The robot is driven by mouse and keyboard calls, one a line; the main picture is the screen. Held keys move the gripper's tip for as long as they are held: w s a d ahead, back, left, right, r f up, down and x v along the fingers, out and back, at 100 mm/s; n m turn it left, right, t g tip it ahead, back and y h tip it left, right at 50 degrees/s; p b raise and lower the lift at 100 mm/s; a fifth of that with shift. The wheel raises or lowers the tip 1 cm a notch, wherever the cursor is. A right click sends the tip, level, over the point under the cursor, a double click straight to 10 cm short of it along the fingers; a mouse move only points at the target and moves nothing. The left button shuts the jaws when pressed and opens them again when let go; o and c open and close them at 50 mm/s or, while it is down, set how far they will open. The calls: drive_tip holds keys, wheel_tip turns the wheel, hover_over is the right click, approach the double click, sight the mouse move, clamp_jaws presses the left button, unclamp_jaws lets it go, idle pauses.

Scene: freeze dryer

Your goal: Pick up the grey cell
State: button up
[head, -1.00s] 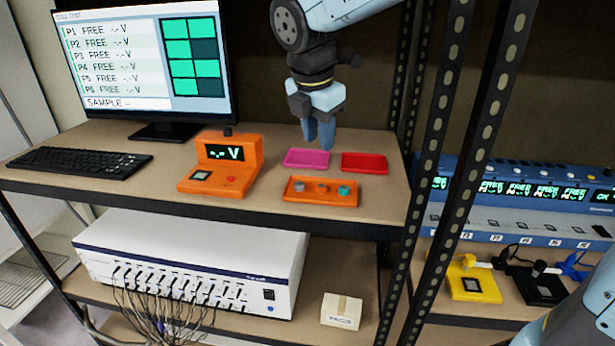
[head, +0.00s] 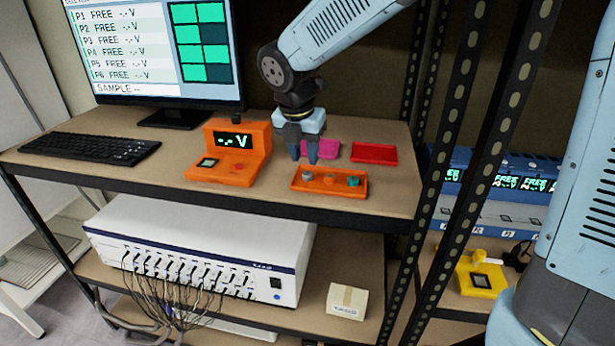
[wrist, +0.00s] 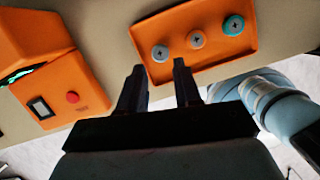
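The grey cell (head: 307,175) is a small round piece in the left part of the orange tray (head: 350,191). In the wrist view the grey cell (wrist: 160,53) is the leftmost of three cells in the tray (wrist: 228,54). An orange cell (wrist: 196,39) is in the middle and a teal cell (wrist: 233,25) at the right end. My gripper (head: 304,158) is just above and behind the tray's left end in the head view. In the wrist view my gripper (wrist: 159,72) shows two fingers apart with nothing between them. The grey cell lies beyond the fingertips, not touched.
An orange tester (head: 230,150) with a small screen stands left of the tray. A pink tray (head: 326,149) and a red tray (head: 374,153) lie behind. A keyboard and monitor stand further left. A black shelf post (head: 440,150) rises at right.

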sight(308, 173)
drive_tip(key=shift+x, duration=2.65)
clamp_jaws()
